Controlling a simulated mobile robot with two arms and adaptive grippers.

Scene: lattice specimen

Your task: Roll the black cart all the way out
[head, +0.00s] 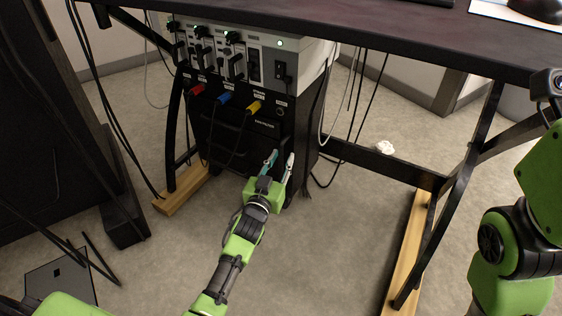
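The black cart (232,145) stands under the desk, between the desk's legs, with a grey instrument unit on its top. Its front carries red, blue and yellow plugs with black cables hanging down. My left gripper (279,163) is at the lower right of the cart's front. Its two fingers are apart, with the dark cart front showing between them. I cannot tell whether they touch the cart. My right arm shows at the right edge, but its gripper is out of view.
The dark desk top (400,38) overhangs the cart. Wooden feet (181,190) and black metal legs (455,210) flank it. Loose cables hang at both sides. The carpet (340,240) in front is mostly clear.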

